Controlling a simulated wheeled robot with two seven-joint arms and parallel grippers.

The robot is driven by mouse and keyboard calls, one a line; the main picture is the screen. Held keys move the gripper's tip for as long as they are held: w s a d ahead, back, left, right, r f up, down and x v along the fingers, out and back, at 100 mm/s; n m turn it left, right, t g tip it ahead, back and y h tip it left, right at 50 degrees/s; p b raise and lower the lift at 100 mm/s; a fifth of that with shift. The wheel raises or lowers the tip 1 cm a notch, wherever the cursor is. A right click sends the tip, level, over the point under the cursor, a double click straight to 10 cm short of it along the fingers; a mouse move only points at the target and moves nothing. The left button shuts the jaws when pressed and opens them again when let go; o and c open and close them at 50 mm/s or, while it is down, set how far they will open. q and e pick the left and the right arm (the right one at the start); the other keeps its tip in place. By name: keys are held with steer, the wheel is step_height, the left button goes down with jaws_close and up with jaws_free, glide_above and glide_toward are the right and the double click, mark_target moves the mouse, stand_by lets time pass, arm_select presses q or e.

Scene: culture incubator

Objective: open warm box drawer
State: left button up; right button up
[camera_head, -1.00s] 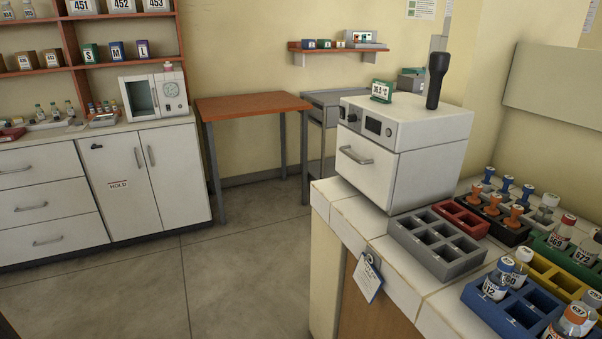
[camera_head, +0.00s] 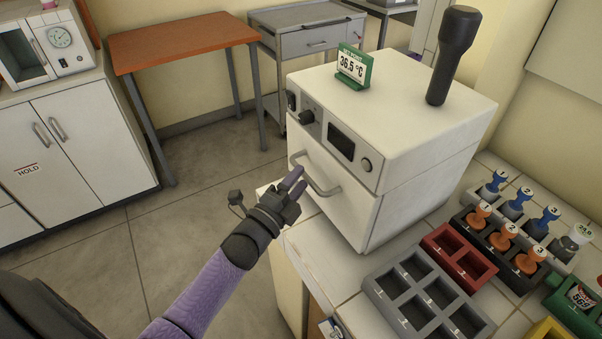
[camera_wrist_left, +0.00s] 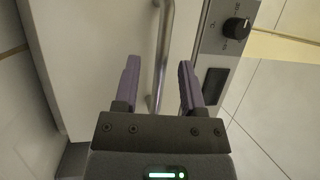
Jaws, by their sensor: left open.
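The warm box (camera_head: 400,110) is a white cabinet on the tiled counter. Its drawer (camera_head: 335,195) has a curved metal bar handle (camera_head: 325,189) on the front and looks shut. My left gripper (camera_head: 296,180) is at the handle, fingers pointing at the drawer front. In the left wrist view the open purple fingers (camera_wrist_left: 158,85) have the handle bar (camera_wrist_left: 163,60) between them, with gaps on both sides. I cannot tell how deep the bar sits between them. My right gripper is not in view.
A green-framed 36.5 °C sign (camera_head: 353,66) and a black upright handle-like object (camera_head: 453,55) stand on the box. A grey rack (camera_head: 405,290), a red rack (camera_head: 455,262) and stamps (camera_head: 503,236) lie to its right. Floor left of the counter is clear.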

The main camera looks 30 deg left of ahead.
arm_select(q)
steer(key=shift+x, duration=1.2)
steer(key=shift+c, duration=0.3)
jaws_close()
